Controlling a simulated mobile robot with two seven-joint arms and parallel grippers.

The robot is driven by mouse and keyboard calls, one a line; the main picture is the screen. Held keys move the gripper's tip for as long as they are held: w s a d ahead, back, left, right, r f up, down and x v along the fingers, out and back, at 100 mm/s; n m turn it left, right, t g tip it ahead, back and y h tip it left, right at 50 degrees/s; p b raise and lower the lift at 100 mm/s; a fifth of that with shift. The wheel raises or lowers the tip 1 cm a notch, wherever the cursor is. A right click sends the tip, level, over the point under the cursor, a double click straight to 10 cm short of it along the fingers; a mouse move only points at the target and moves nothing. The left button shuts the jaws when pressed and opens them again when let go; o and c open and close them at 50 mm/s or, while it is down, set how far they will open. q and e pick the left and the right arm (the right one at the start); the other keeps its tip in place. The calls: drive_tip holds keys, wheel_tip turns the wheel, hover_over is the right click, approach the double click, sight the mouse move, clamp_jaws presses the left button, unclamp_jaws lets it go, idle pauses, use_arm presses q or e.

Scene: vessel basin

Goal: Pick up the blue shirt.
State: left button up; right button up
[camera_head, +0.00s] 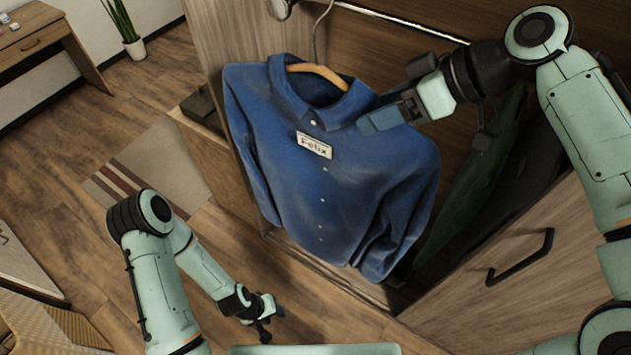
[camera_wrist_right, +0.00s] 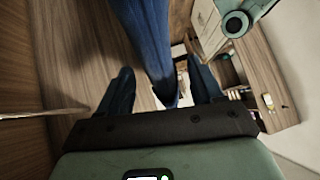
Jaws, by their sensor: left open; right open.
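The blue shirt (camera_head: 335,205) hangs from a wooden hanger (camera_head: 318,72) in an open wardrobe, with a "Felix" name tag (camera_head: 314,146) on its chest. My right gripper (camera_head: 396,108) is open at the shirt's right shoulder, beside the collar. In the right wrist view, blue cloth (camera_wrist_right: 150,40) shows ahead, between the two fingers; I cannot tell whether they touch it. My left gripper (camera_head: 264,316) is open and empty, low in the head view and well apart from the shirt.
A dark green garment (camera_head: 470,195) hangs right of the shirt. A wardrobe door (camera_head: 530,250) with a black handle (camera_head: 520,257) stands at the lower right. A metal rail (camera_head: 400,20) runs above. A striped rug (camera_head: 150,170) and open floor lie at the left.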

drive_tip(key=shift+w+a+f, duration=0.1)
clamp_jaws()
drive_tip(key=shift+r, duration=0.2)
idle(0.3)
